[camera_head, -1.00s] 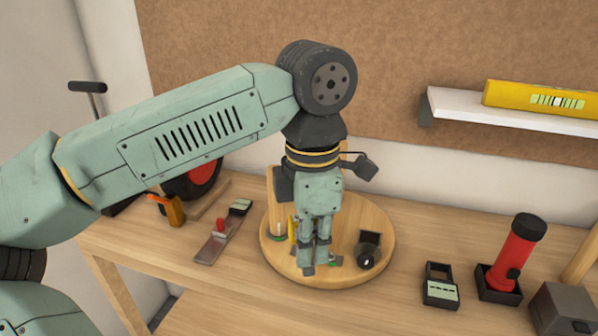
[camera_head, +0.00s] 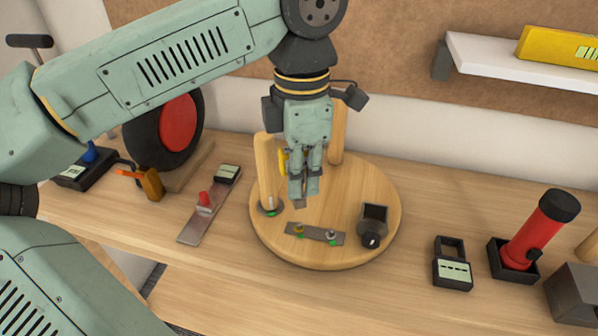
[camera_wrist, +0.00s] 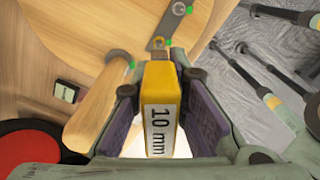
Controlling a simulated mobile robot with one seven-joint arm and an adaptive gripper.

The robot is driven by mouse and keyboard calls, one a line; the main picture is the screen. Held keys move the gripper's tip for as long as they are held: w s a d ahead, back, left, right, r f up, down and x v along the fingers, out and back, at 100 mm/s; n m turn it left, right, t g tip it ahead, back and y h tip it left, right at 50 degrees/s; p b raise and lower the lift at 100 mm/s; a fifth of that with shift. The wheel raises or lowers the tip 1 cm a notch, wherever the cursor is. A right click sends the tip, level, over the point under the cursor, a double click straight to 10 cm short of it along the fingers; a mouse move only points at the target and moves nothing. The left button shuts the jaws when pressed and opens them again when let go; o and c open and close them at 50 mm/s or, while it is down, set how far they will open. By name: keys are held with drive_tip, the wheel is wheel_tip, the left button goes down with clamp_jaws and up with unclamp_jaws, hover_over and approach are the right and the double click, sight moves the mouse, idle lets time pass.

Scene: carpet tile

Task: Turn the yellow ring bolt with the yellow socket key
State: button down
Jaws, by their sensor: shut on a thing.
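My gripper (camera_head: 304,190) is shut on the yellow socket key (camera_wrist: 160,100), whose label reads "10 mm" in the wrist view. In the head view a bit of the key's yellow handle (camera_head: 283,162) shows left of the fingers. The gripper and key are above the round wooden board, apart from the bolts. The yellow ring bolt (camera_head: 299,230) is at the left part of a metal strip (camera_head: 316,235) on the board, below the fingers in the picture. A grey bolt (camera_head: 332,236) is at the strip's right. The key's working end is not clearly visible.
The round board (camera_head: 350,190) carries two wooden posts (camera_head: 268,170), a separate bolt on a round plate (camera_head: 270,208) and a dark open box (camera_head: 374,220). A red torch (camera_head: 530,235) and a small black device (camera_head: 452,265) stand to the right. Bare bench lies in front.

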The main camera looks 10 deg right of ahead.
drive_tip(key=b, duration=0.5)
hover_over(299, 223)
drive_tip(key=shift+s+d+f, duration=0.1)
drive_tip(key=shift+d+f, duration=0.05)
drive_tip(key=shift+f, duration=2.9)
drive_tip(key=n+b, duration=0.1)
drive_tip(key=n, duration=0.4)
drive_tip(key=shift+f+b, duration=0.1)
drive_tip(key=shift+b, duration=0.2)
drive_tip(key=n+b, duration=0.1)
drive_tip(key=n, duration=0.4)
drive_tip(key=shift+n, duration=0.3)
drive_tip(key=shift+r+n, duration=0.2)
drive_tip(key=shift+n, duration=0.6)
drive_tip(key=n, duration=0.9)
drive_tip(key=shift+n+p, duration=0.3)
